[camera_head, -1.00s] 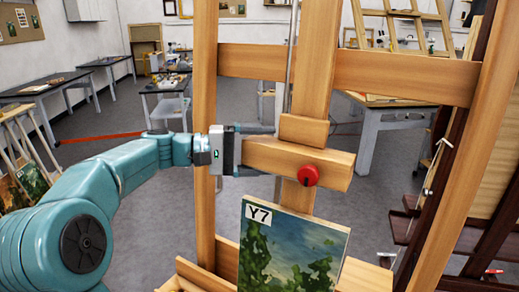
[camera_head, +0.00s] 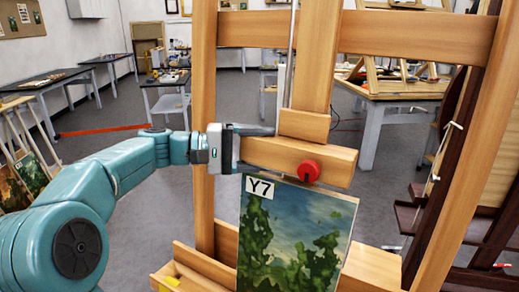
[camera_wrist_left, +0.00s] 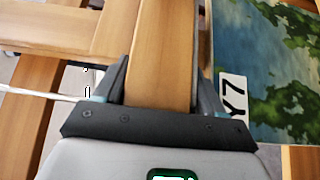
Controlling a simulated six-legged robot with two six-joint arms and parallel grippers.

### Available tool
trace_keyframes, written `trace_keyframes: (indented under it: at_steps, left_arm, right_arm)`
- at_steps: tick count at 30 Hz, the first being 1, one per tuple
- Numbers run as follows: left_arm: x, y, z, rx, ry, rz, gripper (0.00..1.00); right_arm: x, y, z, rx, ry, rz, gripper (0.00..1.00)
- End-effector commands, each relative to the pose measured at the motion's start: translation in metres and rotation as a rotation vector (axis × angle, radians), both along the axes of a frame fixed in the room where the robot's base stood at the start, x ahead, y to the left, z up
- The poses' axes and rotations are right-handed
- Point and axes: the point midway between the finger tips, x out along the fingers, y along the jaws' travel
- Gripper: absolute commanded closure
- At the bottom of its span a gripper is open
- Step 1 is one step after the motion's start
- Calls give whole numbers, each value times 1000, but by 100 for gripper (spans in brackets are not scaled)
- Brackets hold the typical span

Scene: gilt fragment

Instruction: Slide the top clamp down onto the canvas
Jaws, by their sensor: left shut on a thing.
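The top clamp (camera_head: 325,168) is a wooden block with a red knob (camera_head: 309,171) on the easel's central post. My left gripper (camera_head: 262,150) is shut on the clamp's left end, with one finger above and one below. In the left wrist view the clamp's wood (camera_wrist_left: 163,40) lies between the two fingers (camera_wrist_left: 163,80). The canvas (camera_head: 290,235), a green and blue landscape marked Y7, stands upright just under the clamp. The clamp's underside is right at the canvas's top edge; I cannot tell whether they touch. The canvas also shows in the left wrist view (camera_wrist_left: 275,60).
The easel's left upright (camera_head: 204,90) stands beside my gripper, and a crossbar (camera_head: 420,36) runs above the clamp. The lower tray (camera_head: 205,262) is under the canvas. A dark easel (camera_head: 455,150) stands close on the right. Tables (camera_head: 375,110) are farther back.

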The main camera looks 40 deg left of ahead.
Motion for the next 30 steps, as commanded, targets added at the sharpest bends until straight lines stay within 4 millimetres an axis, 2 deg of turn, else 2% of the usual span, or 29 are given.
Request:
trace_keyframes:
  at_steps: [5, 6, 7, 16, 20, 23, 30]
  left_arm:
    - [1, 1, 1, 1, 2, 2, 85]
    - [1, 1, 1, 1, 2, 2, 24]
    - [1, 1, 1, 1, 2, 2, 16]
    - [0, 1, 1, 1, 2, 1, 16]
    - [-9, 9, 1, 2, 2, 5, 16]
    - [-24, 22, 1, 3, 3, 8, 16]
    - [-74, 64, 6, 2, 5, 9, 16]
  right_arm:
    - [0, 0, 2, 0, -1, 0, 44]
    - [0, 0, 2, 0, -1, 0, 44]
    - [0, 0, 2, 0, -1, 0, 44]
    - [0, 0, 2, 0, -1, 0, 44]
    - [0, 0, -2, 0, 0, 0, 44]
    - [0, 0, -7, 0, -1, 0, 44]
    - [0, 0, -15, 0, 0, 0, 44]
